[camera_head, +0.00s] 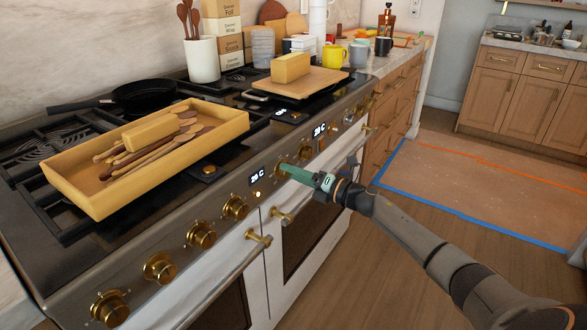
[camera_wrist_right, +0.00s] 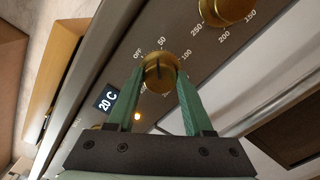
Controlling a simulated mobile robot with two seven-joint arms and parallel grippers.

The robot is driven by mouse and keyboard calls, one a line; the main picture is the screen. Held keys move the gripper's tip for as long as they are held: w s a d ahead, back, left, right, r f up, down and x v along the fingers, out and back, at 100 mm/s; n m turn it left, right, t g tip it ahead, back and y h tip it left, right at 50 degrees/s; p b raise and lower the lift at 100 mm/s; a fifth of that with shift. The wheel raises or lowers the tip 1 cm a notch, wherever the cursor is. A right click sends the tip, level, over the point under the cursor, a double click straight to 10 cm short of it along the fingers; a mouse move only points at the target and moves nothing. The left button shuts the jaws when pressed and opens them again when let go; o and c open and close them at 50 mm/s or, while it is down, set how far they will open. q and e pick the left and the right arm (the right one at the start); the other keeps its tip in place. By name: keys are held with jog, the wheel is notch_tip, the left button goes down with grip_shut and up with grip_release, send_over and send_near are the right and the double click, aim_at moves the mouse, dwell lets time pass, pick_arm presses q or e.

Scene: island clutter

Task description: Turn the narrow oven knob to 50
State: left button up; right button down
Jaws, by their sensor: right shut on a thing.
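The narrow oven knob (camera_wrist_right: 160,73) is a brass knob on the oven's front panel, with OFF, 50 and 100 printed around it in the right wrist view. My right gripper (camera_wrist_right: 160,80) has its green fingers on either side of it, shut on it. In the head view my right gripper (camera_head: 284,169) reaches the panel from the right and largely covers this knob. A dark mark shows on the knob's face, but I cannot tell exactly which number it points to. A lit display (camera_head: 257,176) beside it reads 20 C. My left gripper is not in view.
Several other brass knobs (camera_head: 201,235) line the panel, with oven handles (camera_head: 258,238) below. A wooden tray (camera_head: 75,170) with utensils and a cutting board (camera_head: 325,80) rest on the stovetop. A pan (camera_head: 145,94) stands behind. Floor at right is open.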

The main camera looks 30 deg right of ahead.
jog(key=shift+m+p, duration=0.35)
jog(key=shift+m, duration=0.55)
jog(key=shift+c, duration=1.5)
grip_release()
jog(key=p+v, duration=0.1)
jog(key=v, duration=1.1)
jog(key=shift+s, duration=0.25)
jog(key=shift+d, duration=0.15)
